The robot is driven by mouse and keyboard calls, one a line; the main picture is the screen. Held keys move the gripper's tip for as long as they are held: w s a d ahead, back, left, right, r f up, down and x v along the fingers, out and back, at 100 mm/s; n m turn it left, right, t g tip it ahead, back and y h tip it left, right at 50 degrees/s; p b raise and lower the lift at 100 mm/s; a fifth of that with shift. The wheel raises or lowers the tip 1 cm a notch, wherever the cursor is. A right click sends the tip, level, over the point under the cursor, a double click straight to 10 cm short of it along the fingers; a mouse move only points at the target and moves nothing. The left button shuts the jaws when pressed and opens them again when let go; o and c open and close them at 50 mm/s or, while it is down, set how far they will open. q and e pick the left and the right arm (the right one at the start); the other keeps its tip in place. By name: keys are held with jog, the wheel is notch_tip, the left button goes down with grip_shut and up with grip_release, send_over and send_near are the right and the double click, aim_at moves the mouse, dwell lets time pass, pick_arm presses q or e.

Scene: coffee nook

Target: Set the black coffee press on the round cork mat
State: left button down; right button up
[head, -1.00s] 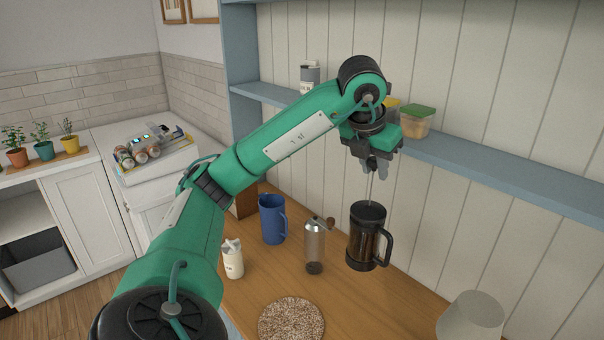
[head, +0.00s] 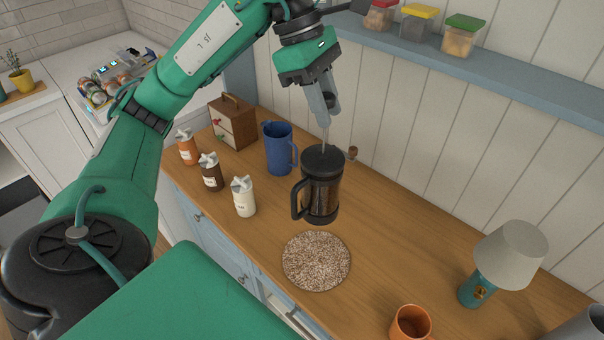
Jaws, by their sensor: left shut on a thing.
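The black coffee press (head: 321,190) hangs upright from my left gripper (head: 325,116), which is shut on the top of its thin plunger rod. The press has a black lid, a dark see-through body and a handle pointing left. It appears to hang above the wooden counter, just behind the round cork mat (head: 316,262); the exact height of its base is hard to tell. The speckled brown mat lies flat and bare near the counter's front edge. My right gripper is not in view.
A blue jug (head: 279,148) stands left of the press. A grinder is mostly hidden behind the press; its knob (head: 353,153) shows. An orange mug (head: 410,324) and a lamp (head: 508,256) stand right.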

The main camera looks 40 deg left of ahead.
aim_at(320, 191)
pick_arm(q)
notch_tip(320, 191, down, 16)
jog(key=p, duration=0.3)
jog(key=shift+p, duration=0.3)
jog(key=shift+f+p, duration=0.65)
jog(key=shift+f, duration=1.2)
jog(key=shift+d, duration=0.1)
jog(key=shift+f, duration=0.2)
jog(key=c, duration=1.2)
grip_release()
jog(key=shift+o, duration=0.2)
jog(key=shift+r, duration=0.15)
